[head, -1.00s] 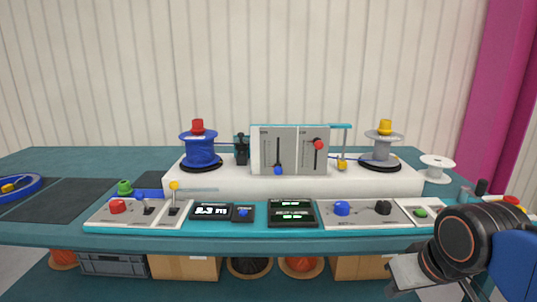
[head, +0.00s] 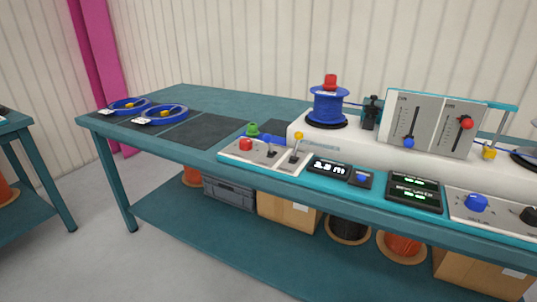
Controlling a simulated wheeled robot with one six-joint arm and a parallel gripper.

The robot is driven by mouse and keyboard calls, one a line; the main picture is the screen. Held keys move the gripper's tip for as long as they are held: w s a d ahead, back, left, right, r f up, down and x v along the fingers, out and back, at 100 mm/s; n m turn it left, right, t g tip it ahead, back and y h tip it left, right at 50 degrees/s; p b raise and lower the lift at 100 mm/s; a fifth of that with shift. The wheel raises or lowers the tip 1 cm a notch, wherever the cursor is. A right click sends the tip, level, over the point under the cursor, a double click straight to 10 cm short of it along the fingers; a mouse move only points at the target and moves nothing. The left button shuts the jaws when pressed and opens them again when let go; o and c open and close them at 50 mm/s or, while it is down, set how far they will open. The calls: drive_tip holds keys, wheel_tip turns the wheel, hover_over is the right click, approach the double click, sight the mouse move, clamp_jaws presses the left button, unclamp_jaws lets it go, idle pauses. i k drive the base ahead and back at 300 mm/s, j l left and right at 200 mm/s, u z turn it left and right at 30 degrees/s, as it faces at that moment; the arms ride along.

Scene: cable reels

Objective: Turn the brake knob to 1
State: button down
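On the right part of the control strip, a light panel (head: 498,219) carries a blue knob (head: 476,203) and a black knob (head: 529,215), which is partly cut off by the right picture edge. The lettering is too small to tell which one is the brake knob or where either points. A smaller blue knob (head: 361,178) sits beside the lit length display (head: 329,167). My gripper is not in view.
A red button (head: 246,144) and levers with blue (head: 266,139) and yellow (head: 299,136) tips are at the strip's left end. Behind stand a blue reel (head: 328,106) and a slider box (head: 416,120). Floor (head: 185,255) is free in front at left.

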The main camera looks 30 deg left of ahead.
sight(246, 143)
drive_tip(key=i+l+u, duration=0.15)
drive_tip(key=u, duration=0.9)
drive_tip(key=j+u, duration=0.3)
drive_tip(key=k+l, duration=0.05)
